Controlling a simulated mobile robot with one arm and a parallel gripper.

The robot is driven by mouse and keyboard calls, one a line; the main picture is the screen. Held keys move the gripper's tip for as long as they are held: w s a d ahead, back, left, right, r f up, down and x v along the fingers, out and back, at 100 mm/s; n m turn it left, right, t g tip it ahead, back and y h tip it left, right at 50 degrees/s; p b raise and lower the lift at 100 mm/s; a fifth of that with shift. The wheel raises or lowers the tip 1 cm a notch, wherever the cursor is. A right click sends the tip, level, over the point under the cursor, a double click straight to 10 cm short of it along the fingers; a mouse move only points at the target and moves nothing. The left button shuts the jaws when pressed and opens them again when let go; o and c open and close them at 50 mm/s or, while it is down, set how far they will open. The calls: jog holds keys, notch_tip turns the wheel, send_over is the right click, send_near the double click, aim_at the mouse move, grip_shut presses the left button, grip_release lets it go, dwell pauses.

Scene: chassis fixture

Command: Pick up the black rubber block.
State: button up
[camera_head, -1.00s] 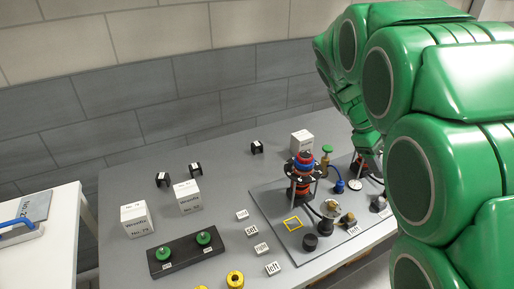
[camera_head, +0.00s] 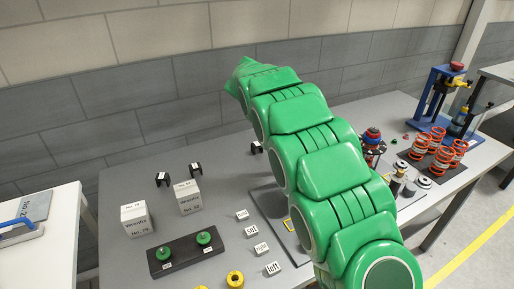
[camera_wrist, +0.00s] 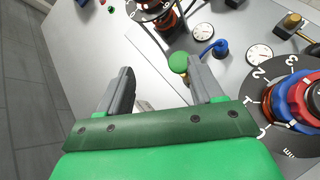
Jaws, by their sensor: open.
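My gripper (camera_wrist: 160,66) is open in the wrist view, with its two grey fingers wide apart and nothing held between them. A green-knobbed part (camera_wrist: 179,63) stands close beside the right finger. I cannot pick out the black rubber block for sure. In the head view my green arm covers much of the fixture plate (camera_head: 270,205), including the place where a short black cylinder showed earlier. Small black U-shaped pieces (camera_head: 163,179) with white labels stand at the back of the table. My gripper is hidden in the head view.
A black disc with red and blue rings (camera_wrist: 292,103), a blue fitting (camera_wrist: 212,47) and white dials (camera_wrist: 259,53) crowd the wrist view's right. White boxes (camera_head: 134,219), a black tray with green knobs (camera_head: 186,254), and orange springs (camera_head: 440,150) are on the table.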

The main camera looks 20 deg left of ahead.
jog(key=w+a+f+n+t, duration=0.1)
jog(key=w+a+f+n, duration=0.15)
jog(key=a, duration=0.45)
jog(key=w+a+f+n+t, duration=0.15)
jog(key=a+f, duration=0.25)
jog(key=a, duration=0.4)
jog(key=n+t, duration=0.3)
jog(key=n, duration=0.1)
send_near(252, 146)
jog(key=x, duration=0.3)
jog(key=shift+w+d, duration=0.25)
jog(key=shift+f+x, duration=0.2)
jog(key=shift+x, duration=3.65)
jog(key=shift+s, duration=0.15)
jog(key=c, duration=1.1)
jog(key=shift+o, duration=0.2)
